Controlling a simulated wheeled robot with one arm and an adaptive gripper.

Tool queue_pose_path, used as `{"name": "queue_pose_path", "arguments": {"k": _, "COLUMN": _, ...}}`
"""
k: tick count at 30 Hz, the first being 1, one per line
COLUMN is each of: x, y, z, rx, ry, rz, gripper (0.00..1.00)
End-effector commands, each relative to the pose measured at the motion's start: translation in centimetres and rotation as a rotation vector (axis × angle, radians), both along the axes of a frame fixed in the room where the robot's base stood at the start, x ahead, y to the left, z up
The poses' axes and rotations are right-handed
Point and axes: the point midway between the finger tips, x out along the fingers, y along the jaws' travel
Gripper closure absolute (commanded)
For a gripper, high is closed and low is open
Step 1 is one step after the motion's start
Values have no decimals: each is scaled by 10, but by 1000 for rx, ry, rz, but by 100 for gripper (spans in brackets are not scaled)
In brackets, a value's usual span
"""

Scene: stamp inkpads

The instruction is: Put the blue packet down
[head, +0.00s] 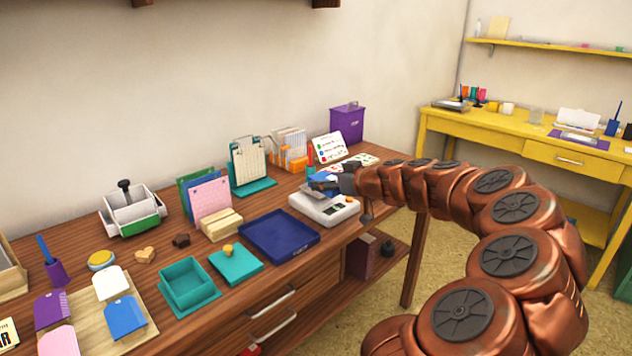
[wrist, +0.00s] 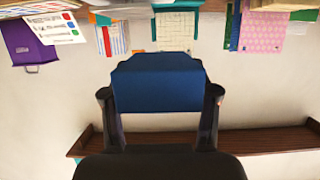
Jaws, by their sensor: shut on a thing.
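A blue packet (head: 321,177) is held at the tip of my gripper (head: 328,184), over a white scale-like device (head: 328,211) with a small dark display. I cannot tell whether the packet touches the device. In the wrist view the blue packet (wrist: 158,84) fills the gap between the two dark fingers of my gripper (wrist: 160,95), which are shut on it at both sides. In the head view the fingers partly cover the packet.
A dark blue tray (head: 279,235) lies left of the device. A teal stand with a calendar (head: 250,165), a sign card (head: 329,146) and a purple box (head: 347,122) stand behind it.

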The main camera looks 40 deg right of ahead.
Motion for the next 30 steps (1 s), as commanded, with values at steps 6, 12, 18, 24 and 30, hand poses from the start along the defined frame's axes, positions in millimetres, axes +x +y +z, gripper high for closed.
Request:
{"name": "queue_pose_path", "arguments": {"k": 6, "x": 36, "y": -16, "z": -5, "rx": 0, "ry": 2, "rz": 5, "gripper": 76}}
{"name": "queue_pose_path", "arguments": {"k": 12, "x": 61, "y": -30, "z": -7, "rx": 0, "ry": 1, "rz": 5, "gripper": 76}}
{"name": "queue_pose_path", "arguments": {"k": 18, "x": 73, "y": -37, "z": -8, "rx": 0, "ry": 0, "rz": 4, "gripper": 76}}
{"name": "queue_pose_path", "arguments": {"k": 24, "x": 82, "y": -41, "z": -8, "rx": -2, "ry": -1, "rz": 5, "gripper": 76}}
{"name": "queue_pose_path", "arguments": {"k": 30, "x": 81, "y": -40, "z": -37, "rx": 6, "ry": 1, "rz": 6, "gripper": 76}}
